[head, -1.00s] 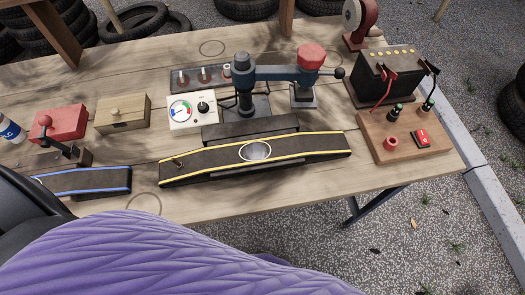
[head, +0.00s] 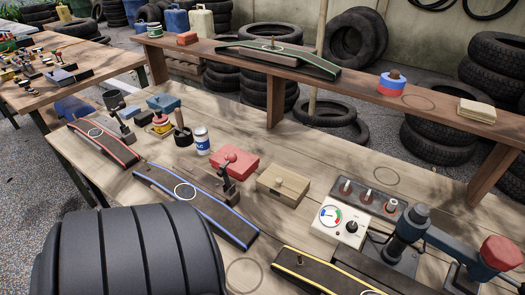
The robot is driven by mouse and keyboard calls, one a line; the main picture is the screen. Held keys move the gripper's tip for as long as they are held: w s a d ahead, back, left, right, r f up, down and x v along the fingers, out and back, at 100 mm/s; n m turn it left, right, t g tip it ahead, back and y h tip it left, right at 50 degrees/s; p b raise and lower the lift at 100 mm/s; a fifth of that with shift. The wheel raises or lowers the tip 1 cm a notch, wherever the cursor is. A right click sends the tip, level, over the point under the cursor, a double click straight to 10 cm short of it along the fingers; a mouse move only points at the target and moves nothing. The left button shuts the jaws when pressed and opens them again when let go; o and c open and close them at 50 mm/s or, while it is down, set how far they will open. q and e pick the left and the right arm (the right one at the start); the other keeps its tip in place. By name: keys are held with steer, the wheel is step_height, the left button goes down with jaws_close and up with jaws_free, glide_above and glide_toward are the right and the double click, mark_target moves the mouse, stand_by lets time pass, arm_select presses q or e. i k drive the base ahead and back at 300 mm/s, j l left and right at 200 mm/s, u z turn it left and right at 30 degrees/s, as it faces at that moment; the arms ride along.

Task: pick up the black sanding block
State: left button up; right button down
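I cannot pick out the black sanding block for sure in the head view. A small black upright piece (head: 182,134) stands left of the white-and-blue bottle (head: 201,140), but its kind is unclear. Neither of my grippers is in view.
On the table lie a red-edged strip (head: 97,133), a blue-edged strip (head: 218,216), a yellow-edged strip (head: 312,273), a red box (head: 236,161), a wooden box (head: 283,186) and a gauge box (head: 340,224). A raised shelf (head: 345,82) runs behind, bearing a green-edged strip (head: 278,57). Something dark blocks the lower left.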

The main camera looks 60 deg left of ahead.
mark_target(142, 120)
steer(key=u, duration=2.85)
